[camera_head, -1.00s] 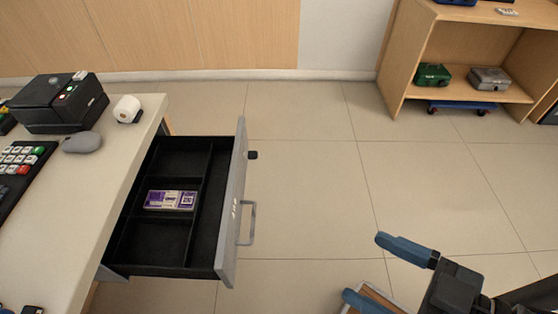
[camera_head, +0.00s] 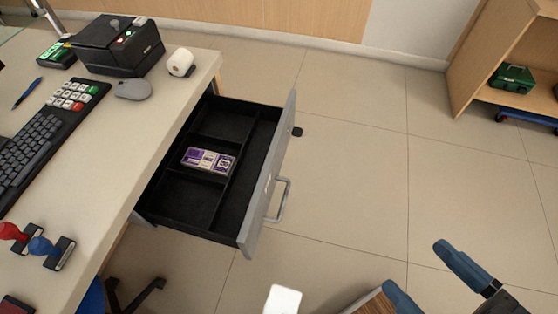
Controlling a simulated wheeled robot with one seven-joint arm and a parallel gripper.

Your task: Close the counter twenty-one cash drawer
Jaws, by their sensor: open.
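The cash drawer (camera_head: 190,226) is pulled out from under the counter (camera_head: 130,150), with its black divided tray showing. A purple and white banknote bundle (camera_head: 208,160) lies in one compartment. Its grey front (camera_head: 266,185) has a metal bar handle (camera_head: 282,200) and a black lock knob (camera_head: 297,132). My gripper (camera_head: 430,272) is at the lower right, its two blue fingers spread apart with nothing between them. It is to the right of the drawer front and apart from it. Any number on the drawer is too small to read.
On the counter are a black printer (camera_head: 118,48), a paper roll (camera_head: 180,62), a grey mouse (camera_head: 133,90), a keyboard (camera_head: 40,135) and stamps (camera_head: 45,245). A wooden shelf (camera_head: 485,60) stands at the upper right. A chair base (camera_head: 135,295) shows below the counter. Open floor lies right of the drawer.

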